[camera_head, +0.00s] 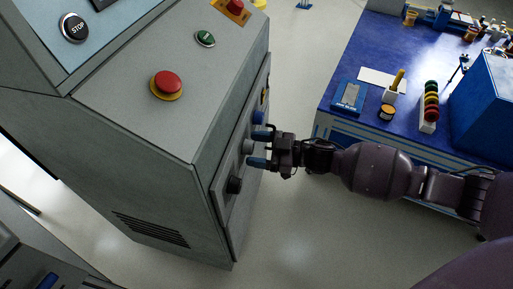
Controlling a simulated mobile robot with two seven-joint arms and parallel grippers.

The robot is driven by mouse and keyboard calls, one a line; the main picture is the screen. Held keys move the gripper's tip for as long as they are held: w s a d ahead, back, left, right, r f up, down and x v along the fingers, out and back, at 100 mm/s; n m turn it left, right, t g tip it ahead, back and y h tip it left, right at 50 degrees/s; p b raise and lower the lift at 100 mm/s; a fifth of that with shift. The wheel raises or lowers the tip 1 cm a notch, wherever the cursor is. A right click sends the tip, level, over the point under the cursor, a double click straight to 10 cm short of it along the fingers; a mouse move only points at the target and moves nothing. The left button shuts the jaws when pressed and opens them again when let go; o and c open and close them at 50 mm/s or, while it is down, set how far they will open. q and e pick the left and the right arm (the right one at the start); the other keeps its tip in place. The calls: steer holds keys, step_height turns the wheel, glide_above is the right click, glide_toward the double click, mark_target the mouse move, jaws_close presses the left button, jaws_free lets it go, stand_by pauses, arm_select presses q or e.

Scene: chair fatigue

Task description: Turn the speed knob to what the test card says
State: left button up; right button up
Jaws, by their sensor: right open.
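A grey machine cabinet (150,150) fills the left half. Its right side face carries a column of knobs seen nearly edge-on. A grey knob (248,146) sits between the two blue fingertips of my right gripper (259,148). The gripper is open around it; I cannot tell whether the fingers touch it. Labels and dial marks are not readable from this angle. I cannot make out which thing is the test card. My left gripper is not in view.
The cabinet top has a red button (167,84), a green button (205,38) and a STOP button (74,27). A blue-topped table (345,58) at right holds a white sheet (383,80), a blue panel (349,96) and coloured rings (430,105). Pale floor (310,230) is clear below my right arm.

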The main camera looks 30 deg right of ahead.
steer(key=shift+c, duration=0.3)
steer(key=c, duration=0.9)
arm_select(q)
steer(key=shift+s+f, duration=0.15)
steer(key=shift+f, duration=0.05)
arm_select(e)
steer(key=shift+o, duration=0.2)
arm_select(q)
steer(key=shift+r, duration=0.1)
arm_select(e)
steer(key=shift+r, duration=0.1)
steer(key=shift+r+n+p, duration=0.15)
steer(key=shift+n+p, duration=0.3)
steer(key=shift+n, duration=0.25)
arm_select(q)
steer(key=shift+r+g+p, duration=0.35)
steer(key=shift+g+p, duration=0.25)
steer(key=shift+p, duration=0.65)
arm_select(e)
steer(key=n, duration=0.6)
steer(key=shift+h, duration=0.4)
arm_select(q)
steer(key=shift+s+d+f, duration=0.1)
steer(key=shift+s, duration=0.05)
arm_select(e)
steer(key=shift+n, duration=0.3)
